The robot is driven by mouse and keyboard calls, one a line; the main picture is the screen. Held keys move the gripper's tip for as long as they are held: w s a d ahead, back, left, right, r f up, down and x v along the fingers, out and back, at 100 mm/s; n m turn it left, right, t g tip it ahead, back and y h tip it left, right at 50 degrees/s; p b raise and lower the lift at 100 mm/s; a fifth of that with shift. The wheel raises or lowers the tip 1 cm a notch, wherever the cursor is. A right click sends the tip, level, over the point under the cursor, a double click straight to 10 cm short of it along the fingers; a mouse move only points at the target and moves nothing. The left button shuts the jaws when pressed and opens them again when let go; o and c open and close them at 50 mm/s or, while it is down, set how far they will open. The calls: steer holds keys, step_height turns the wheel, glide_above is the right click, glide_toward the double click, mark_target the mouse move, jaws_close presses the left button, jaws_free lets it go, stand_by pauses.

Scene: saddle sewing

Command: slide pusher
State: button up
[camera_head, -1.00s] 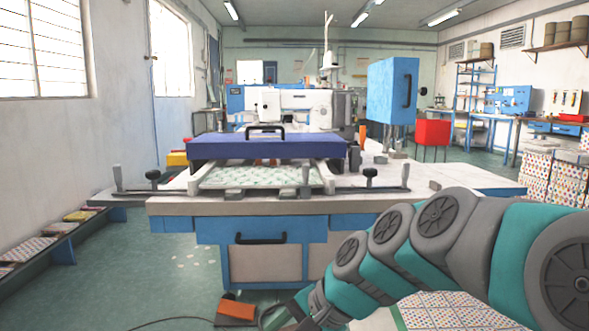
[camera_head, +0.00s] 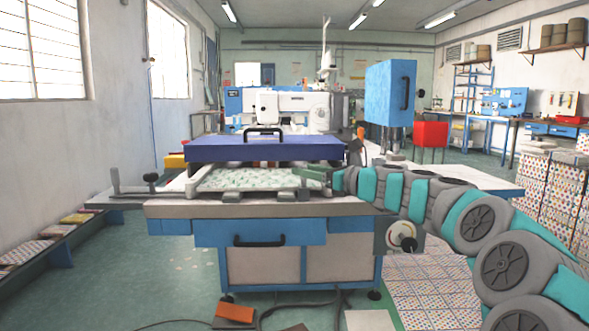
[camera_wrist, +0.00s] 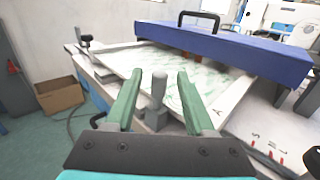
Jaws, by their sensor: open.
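A grey upright peg (camera_wrist: 157,90) on a small grey base, seemingly the pusher, stands at the table's front edge in the wrist view. My gripper (camera_wrist: 159,78) has its two green fingers open, one on each side of the peg, with gaps visible between. Whether they touch it lower down I cannot tell. In the head view my gripper (camera_head: 312,176) is at the front right of the green-patterned white sheet (camera_head: 250,180), and the peg is largely hidden there. The sheet lies in a pale frame under the blue-purple cover (camera_head: 265,148) with its black handle.
A grey post (camera_head: 116,181) and a black knob (camera_head: 151,178) stand at the table's left end. A white sewing machine (camera_head: 292,108) is behind the cover. A blue box (camera_head: 390,92) stands at the right. My arm crosses the right front, hiding the rail there.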

steer(key=shift+x, duration=2.35)
jaws_close()
